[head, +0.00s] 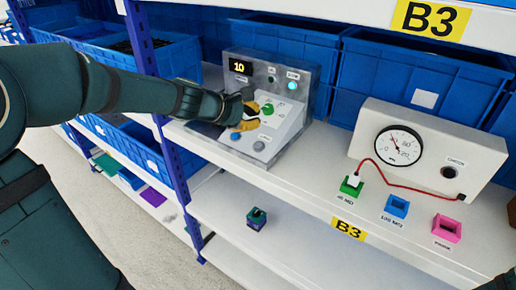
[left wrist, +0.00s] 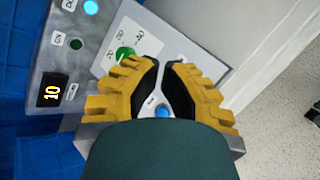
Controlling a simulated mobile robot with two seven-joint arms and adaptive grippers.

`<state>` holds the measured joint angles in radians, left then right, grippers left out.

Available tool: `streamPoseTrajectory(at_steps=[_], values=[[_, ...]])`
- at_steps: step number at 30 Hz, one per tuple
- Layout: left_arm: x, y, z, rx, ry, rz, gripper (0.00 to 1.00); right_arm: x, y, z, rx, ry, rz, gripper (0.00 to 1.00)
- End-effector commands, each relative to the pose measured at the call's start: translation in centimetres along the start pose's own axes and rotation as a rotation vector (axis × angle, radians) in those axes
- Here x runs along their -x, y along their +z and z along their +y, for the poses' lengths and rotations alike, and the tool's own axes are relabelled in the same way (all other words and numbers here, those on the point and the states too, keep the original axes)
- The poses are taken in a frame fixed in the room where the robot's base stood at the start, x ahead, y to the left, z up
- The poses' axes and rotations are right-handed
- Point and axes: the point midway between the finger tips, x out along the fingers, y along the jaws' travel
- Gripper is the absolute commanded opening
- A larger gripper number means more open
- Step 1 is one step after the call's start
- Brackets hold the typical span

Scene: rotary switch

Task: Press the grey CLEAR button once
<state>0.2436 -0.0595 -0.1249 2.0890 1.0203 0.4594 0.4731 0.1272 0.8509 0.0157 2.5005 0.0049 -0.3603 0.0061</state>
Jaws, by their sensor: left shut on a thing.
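The control box (head: 285,137) stands on the upper shelf with a yellow "10" on its display (head: 241,67). A grey round button (head: 259,146) is low on its sloped face; I cannot read its label. A blue button (head: 235,136) is to its left, and shows between my fingers in the left wrist view (left wrist: 162,111). A green knob (head: 267,108) is higher up, beside a fingertip. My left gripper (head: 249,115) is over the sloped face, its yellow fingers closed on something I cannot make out. The grey button is hidden in the left wrist view. My right gripper is out of view.
A lit cyan lamp (head: 292,86) is on the box's upright face. Blue bins (head: 420,85) stand behind. To the right are a gauge box (head: 438,142) with a red cable and several coloured sockets. The shelf front between them is clear.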

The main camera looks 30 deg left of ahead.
Motion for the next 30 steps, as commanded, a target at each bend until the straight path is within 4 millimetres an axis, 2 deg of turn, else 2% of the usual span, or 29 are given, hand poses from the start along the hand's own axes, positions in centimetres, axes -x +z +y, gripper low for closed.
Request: streamPoseTrajectory(at_steps=[1, 9, 15, 30], values=[[-0.7, -0.5, -0.6, 0.000, -0.001, 0.000, 0.00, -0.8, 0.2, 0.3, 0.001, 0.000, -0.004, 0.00], [-3.6, -2.1, -2.2, 0.001, -0.001, 0.001, 0.00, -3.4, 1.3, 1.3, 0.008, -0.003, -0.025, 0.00], [-5.2, -2.9, -2.9, 0.000, 0.000, 0.001, 0.00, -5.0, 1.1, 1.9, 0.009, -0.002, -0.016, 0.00], [-5.4, -2.9, -2.9, 0.000, 0.000, 0.001, 0.00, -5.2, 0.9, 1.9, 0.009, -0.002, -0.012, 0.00]])
